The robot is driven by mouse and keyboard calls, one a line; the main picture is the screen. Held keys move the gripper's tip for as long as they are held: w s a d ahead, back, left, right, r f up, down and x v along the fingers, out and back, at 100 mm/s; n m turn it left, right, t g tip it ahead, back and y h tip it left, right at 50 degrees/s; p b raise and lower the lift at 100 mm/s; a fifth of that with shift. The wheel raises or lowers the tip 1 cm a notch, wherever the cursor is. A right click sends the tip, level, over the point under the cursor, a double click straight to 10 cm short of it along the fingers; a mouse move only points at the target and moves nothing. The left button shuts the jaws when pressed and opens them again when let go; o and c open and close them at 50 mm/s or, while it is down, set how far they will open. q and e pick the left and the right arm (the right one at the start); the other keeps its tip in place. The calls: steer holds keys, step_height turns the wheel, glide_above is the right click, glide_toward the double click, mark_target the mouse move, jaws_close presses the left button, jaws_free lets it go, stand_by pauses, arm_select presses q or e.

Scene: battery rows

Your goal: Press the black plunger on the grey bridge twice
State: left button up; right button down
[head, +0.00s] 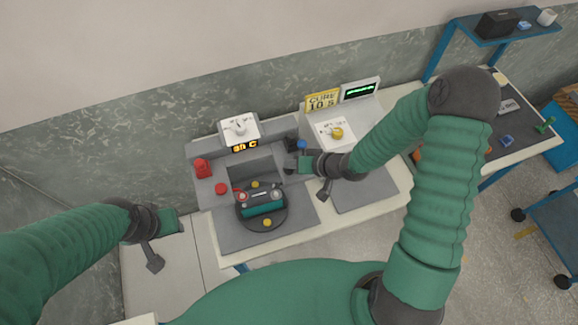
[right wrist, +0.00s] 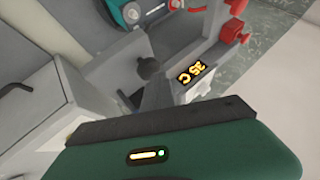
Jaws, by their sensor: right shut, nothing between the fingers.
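The grey bridge (head: 280,132) is part of the grey station, beside the amber temperature display (head: 245,147). In the right wrist view a black round knob, which looks like the plunger (right wrist: 148,68), stands on grey housing near the amber display (right wrist: 196,73). In the head view I cannot make the plunger out clearly; my right gripper is close to it and may hide it. My right gripper (head: 297,165) is shut and empty at the right end of the bridge. I cannot tell whether it touches the plunger. My left gripper (head: 172,222) hangs away at the left; its fingers are unclear.
A round dark fixture with a teal cylinder (head: 263,209) sits in front of the station. A red button (head: 221,188) and red block (head: 202,168) are at its left. A second station with a yellow knob (head: 337,132) and a blue knob (head: 302,144) are close to my right gripper.

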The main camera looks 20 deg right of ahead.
steer(key=shift+f+b, duration=0.4)
steer(key=shift+f, duration=0.25)
stand_by(0.3)
steer(key=shift+s, duration=0.1)
steer(key=shift+a+r+p, duration=0.1)
steer(key=shift+r+p, duration=1.3)
steer(key=shift+r, duration=0.05)
step_height(320, 180, up, 5)
steer(key=p, duration=0.5)
stand_by(1.8)
